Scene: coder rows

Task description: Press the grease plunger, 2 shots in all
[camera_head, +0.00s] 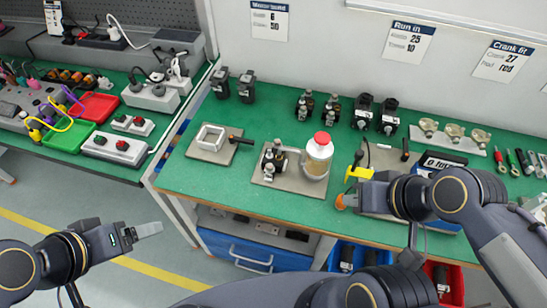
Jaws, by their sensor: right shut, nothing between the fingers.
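A dark fitting (274,160) stands beside the jar on the same plate. My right gripper (352,201) is shut and empty, to the right of and in front of the jar, apart from it. An orange piece (341,202) shows at its fingertips. My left gripper (148,230) is off the bench, over the floor at left; its jaw gap cannot be made out.
A yellow part (360,172) lies close behind my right gripper. A white square frame (211,137) sits on a plate to the left. Dark units (389,116) line the back, with tools at far right. The front left of the green bench (205,180) is clear.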

